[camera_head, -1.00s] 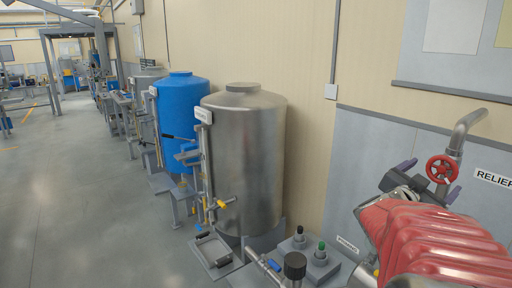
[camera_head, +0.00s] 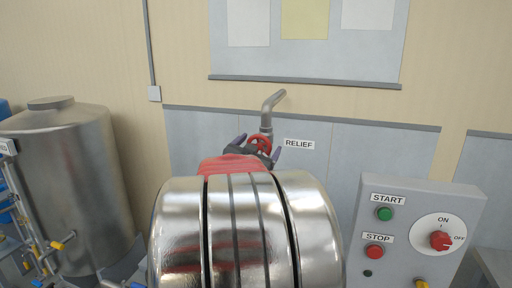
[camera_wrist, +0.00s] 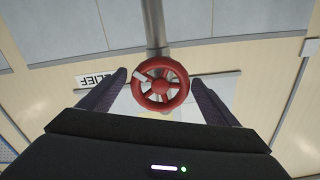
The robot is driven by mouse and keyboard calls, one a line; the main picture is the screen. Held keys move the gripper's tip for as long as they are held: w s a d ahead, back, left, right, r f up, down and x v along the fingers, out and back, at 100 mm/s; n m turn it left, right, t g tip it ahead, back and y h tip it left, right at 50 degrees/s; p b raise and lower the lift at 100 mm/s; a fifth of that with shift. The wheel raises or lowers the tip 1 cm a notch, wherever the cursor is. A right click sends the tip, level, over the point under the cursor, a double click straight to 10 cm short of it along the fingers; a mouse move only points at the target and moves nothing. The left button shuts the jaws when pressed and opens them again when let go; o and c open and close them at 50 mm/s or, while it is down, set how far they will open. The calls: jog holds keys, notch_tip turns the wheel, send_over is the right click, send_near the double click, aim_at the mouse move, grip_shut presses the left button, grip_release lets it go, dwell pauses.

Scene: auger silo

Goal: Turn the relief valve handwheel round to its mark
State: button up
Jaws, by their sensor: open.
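The red relief valve handwheel (camera_head: 261,143) sits on a grey pipe (camera_head: 267,118) at the wall, left of the RELIEF label (camera_head: 299,144). In the wrist view the handwheel (camera_wrist: 160,86) faces me, with a pale mark on its upper left rim. My gripper (camera_wrist: 158,80) is open, with one dark finger on each side of the wheel and a visible gap to each. I cannot tell how deep the fingers reach around it. In the head view my gripper (camera_head: 262,147) is at the wheel, partly hidden by my red and silver arm.
A control panel (camera_head: 410,225) with a green START button, a red STOP button and a red ON/OFF knob stands at the right. A steel tank (camera_head: 75,180) stands at the left. A board with papers (camera_head: 308,60) hangs above the valve.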

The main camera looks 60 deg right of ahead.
jog(key=shift+c, duration=0.3)
jog(key=c, duration=1)
jog(key=shift+n, duration=1.7)
jog(key=o, duration=1.1)
jog(key=shift+c, duration=0.2)
